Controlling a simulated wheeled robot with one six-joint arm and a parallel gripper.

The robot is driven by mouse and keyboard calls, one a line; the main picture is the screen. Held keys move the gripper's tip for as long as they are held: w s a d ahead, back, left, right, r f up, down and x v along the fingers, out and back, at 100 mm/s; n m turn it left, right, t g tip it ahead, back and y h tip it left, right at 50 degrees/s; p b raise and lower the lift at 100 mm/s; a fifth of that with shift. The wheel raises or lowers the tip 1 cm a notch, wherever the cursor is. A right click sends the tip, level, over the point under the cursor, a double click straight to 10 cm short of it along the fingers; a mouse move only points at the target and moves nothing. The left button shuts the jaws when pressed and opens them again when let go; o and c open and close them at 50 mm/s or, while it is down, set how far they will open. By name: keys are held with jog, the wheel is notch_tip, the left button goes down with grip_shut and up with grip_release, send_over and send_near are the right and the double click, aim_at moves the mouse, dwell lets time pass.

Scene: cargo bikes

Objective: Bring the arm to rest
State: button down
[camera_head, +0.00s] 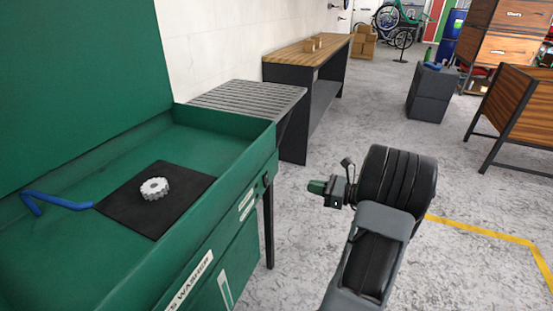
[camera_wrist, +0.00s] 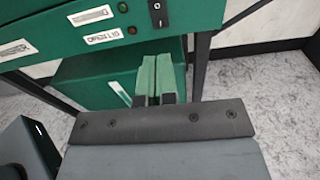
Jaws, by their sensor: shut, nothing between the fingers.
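My gripper (camera_head: 317,187) shows in the head view to the right of the green parts washer (camera_head: 262,150), in the air over the floor. Its green fingertips point left towards the washer's side and are apart from it. In the wrist view the two green fingers (camera_wrist: 156,78) lie side by side, shut with nothing between them. Behind them is the washer's lower green front. My dark arm is folded, with its wrist and links at the lower right of the head view.
A grey cog (camera_head: 155,188) lies on a black mat (camera_head: 130,215) in the washer's basin, near a blue bent tube (camera_head: 60,202). A slatted rack (camera_head: 245,95) and a wooden-topped bench (camera_head: 305,50) stand behind. A dark grey box (camera_head: 432,93) stands on the floor. Much floor is clear.

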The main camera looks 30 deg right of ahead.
jog(key=s+a+r+n+g+h+p, duration=0.1)
jog(key=s+a+r+n+g+p, duration=0.1)
jog(key=a+r+n+g+p, duration=0.55)
jog(key=s+a+r+n+g+h+p, duration=0.1)
jog(key=s+a+r+n+g+p, duration=0.35)
jog(key=a, duration=0.65)
jog(key=s+a+r+n+t+h+p, duration=0.1)
jog(key=s+a+r+n+h+p, duration=0.1)
jog(key=r+n+h+p, duration=0.2)
jog(key=s+a+r+n+t+h+p, duration=0.1)
jog(key=s+a+r+n+h+p, duration=0.1)
jog(key=r+n+p, duration=0.6)
notch_tip(320, 180, up, 2)
jog(key=s+n+h, duration=0.1)
jog(key=n+h, duration=0.1)
jog(key=n, duration=0.2)
jog(key=shift+s+r+h, duration=0.2)
jog(key=shift+s+h, duration=0.05)
jog(key=shift+h, duration=0.05)
